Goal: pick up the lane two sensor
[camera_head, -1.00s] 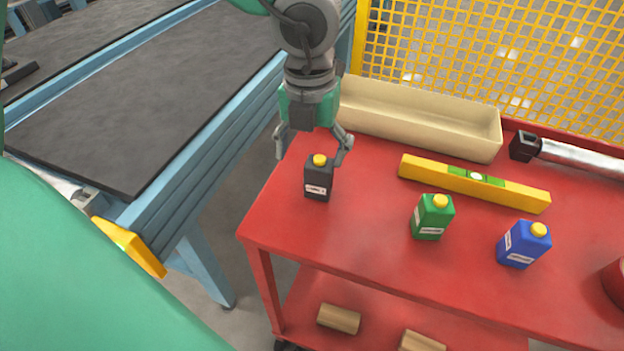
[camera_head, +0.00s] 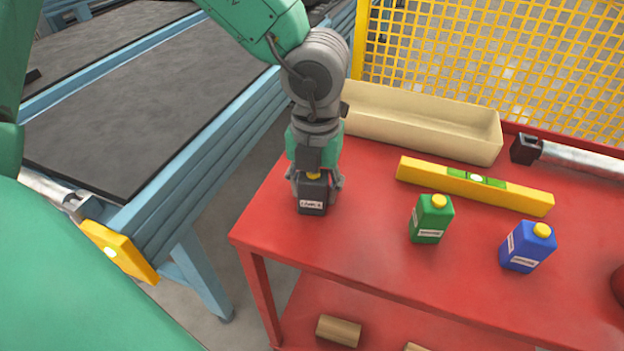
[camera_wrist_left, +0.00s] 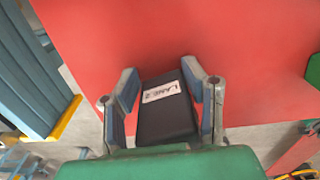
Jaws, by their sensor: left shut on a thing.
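The lane two sensor is a black box (camera_head: 313,199) with a yellow cap and a white label, upright at the left end of the red table. In the left wrist view its label reads "LANE 2" on the black body (camera_wrist_left: 165,115). My left gripper (camera_head: 316,186) has come down over it from above, with one finger on each side. In the left wrist view the left gripper's (camera_wrist_left: 164,100) fingers are shut against the box's sides. The box appears to be on or very near the table top. My right gripper is not in view.
A green bottle-like box (camera_head: 431,220) and a blue one (camera_head: 527,247) stand to the right. A yellow level (camera_head: 420,173) lies behind them, before a beige tray (camera_head: 420,133). A blue-framed conveyor (camera_head: 190,150) is to the left. The red table's (camera_head: 370,240) front middle is clear.

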